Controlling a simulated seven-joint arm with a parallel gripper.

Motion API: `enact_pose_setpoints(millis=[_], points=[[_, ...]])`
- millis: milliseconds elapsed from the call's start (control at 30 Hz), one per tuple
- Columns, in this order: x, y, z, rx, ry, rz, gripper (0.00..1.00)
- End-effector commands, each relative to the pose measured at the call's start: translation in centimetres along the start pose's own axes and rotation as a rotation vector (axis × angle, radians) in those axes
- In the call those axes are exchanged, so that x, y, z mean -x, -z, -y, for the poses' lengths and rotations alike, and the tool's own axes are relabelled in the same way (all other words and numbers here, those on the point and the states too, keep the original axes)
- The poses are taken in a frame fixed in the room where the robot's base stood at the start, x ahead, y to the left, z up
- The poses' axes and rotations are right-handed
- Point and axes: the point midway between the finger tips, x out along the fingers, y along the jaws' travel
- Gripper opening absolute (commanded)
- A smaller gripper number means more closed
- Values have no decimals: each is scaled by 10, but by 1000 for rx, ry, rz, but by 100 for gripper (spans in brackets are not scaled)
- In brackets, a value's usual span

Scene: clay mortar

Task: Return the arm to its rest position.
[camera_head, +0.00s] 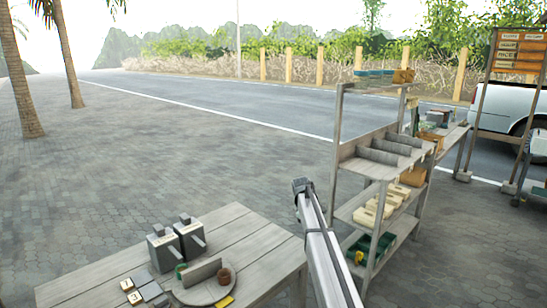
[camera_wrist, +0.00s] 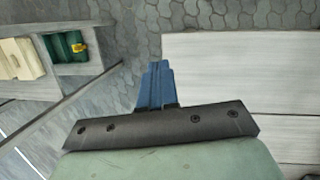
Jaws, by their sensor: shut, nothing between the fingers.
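My gripper (camera_wrist: 158,70) shows in the wrist view as blue fingers closed together, with nothing between them. The fingers are over grey paving, between the shelf rack on the left and the wooden table on the right. They appear clear of both. In the head view my grey arm (camera_head: 322,245) stands between the table (camera_head: 250,235) and the shelf rack (camera_head: 340,150). The fingers cannot be made out there.
On the table are two grey boxes (camera_head: 163,248), small blocks (camera_head: 152,293) and a round tray (camera_head: 188,298) holding small items. The rack holds cream packages (camera_head: 368,215) and a green crate (camera_head: 362,245). Open paving (camera_head: 150,150) lies beyond the table.

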Motion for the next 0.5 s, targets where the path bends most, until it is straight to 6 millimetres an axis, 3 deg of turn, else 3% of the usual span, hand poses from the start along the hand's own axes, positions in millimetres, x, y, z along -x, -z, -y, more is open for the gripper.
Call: enact_pose_setpoints(millis=[33,133,200,300,500], points=[[-20,-28,-9,0,4,17,0],[-61,-75,-20,6,14,48,0],[-94,-103,-16,4,27,67,0],[-142,-128,7,-14,55,84,0],[-220,-148,74,-81,112,99,0]])
